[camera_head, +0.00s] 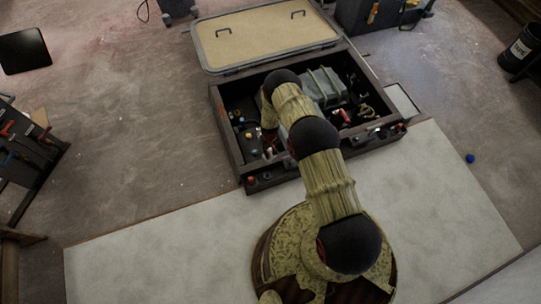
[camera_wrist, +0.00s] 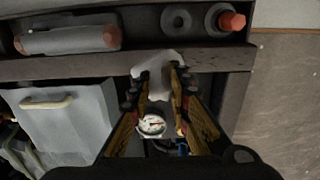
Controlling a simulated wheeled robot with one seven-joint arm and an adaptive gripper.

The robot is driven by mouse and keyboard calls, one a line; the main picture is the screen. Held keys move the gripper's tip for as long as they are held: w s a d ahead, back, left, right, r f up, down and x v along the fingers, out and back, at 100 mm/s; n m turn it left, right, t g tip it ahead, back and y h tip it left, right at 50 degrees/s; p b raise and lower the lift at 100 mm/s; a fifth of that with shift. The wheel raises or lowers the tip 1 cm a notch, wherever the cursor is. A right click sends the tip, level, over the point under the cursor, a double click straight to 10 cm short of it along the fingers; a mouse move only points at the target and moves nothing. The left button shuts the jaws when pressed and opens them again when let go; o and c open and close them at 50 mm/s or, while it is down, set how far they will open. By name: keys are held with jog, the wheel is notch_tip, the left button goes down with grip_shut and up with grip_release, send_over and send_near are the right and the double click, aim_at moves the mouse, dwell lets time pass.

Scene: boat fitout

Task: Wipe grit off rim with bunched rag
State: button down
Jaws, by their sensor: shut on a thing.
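In the wrist view my gripper (camera_wrist: 159,76) is shut on a bunched white rag (camera_wrist: 156,62), which bulges out between and ahead of the fingertips. The rag overlaps the dark rim (camera_wrist: 218,59) of an open box-like hatch; I cannot tell whether it presses on it. In the head view the hatch's rim (camera_head: 227,142) frames a recess full of gear. There my arm covers part of the opening and hides the gripper and rag. I cannot make out any grit on the rim.
The hatch lid (camera_head: 268,34) lies open behind the recess. Inside, a grey box with a handle (camera_wrist: 69,119) and a round gauge (camera_wrist: 152,125) are near my fingers. Beyond the rim sit a grey cylinder (camera_wrist: 68,40) and an orange-tipped part (camera_wrist: 231,21). A blue ball (camera_head: 470,158) lies right.

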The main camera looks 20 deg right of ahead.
jog(key=shift+r+p, duration=0.4)
jog(key=shift+r, duration=1)
jog(key=shift+f, duration=0.2)
